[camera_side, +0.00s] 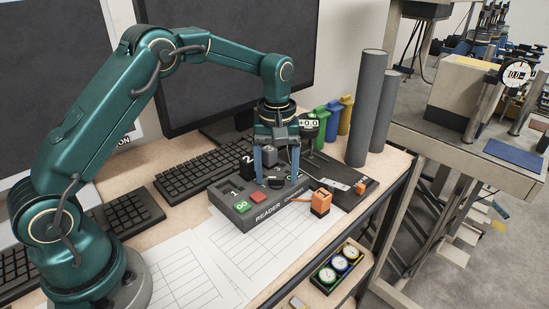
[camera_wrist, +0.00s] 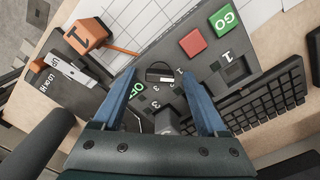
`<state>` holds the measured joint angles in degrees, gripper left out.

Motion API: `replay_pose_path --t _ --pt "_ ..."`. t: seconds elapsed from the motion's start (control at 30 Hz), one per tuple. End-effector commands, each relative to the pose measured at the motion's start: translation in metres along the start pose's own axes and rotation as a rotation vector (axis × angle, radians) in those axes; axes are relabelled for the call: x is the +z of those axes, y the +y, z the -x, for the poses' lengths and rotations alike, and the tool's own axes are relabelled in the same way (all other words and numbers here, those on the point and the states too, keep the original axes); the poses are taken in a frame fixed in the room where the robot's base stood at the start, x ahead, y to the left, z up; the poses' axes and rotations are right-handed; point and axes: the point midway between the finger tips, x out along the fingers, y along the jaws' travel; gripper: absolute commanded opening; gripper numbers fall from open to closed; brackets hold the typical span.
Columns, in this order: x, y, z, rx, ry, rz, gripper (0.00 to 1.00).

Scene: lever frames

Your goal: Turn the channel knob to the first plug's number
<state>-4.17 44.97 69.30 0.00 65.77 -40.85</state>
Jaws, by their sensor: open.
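The channel knob (camera_wrist: 158,72) is dark with a pale stripe and sits on the dark reader console (camera_side: 290,203). Small numbers ring it, and a green "OFF" mark is partly covered by a finger. I cannot tell its setting. My gripper (camera_side: 276,180) points down over the console. In the wrist view its two blue fingers (camera_wrist: 158,75) are apart, with the knob between their tips; whether they touch it is unclear.
A green GO button (camera_side: 242,207) and a red button (camera_side: 258,198) are left of the knob. Keyboards (camera_side: 200,168) lie behind, grey cylinders (camera_side: 366,110) at back right. Paper sheets (camera_side: 200,265) lie in front.

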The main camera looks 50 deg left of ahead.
Motion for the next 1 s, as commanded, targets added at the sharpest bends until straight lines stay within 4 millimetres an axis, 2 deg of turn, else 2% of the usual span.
replay_pose_path --t 0.1,0.17,0.2,0.3,0.67,1.0 --pt "0.0000 0.0001 0.0002 0.000 0.000 0.000 0.75" --pt "0.0000 0.0001 0.0003 0.000 0.000 0.000 0.52" --pt "0.0000 0.0001 0.0004 0.000 0.000 0.000 0.37" --pt "-0.0001 0.0000 0.0005 0.000 0.000 0.000 0.00" --pt "-0.0003 -0.0001 0.0009 0.000 0.001 -0.046 0.00" --pt "-0.0008 0.0001 0.0014 0.000 0.002 -0.279 0.00"
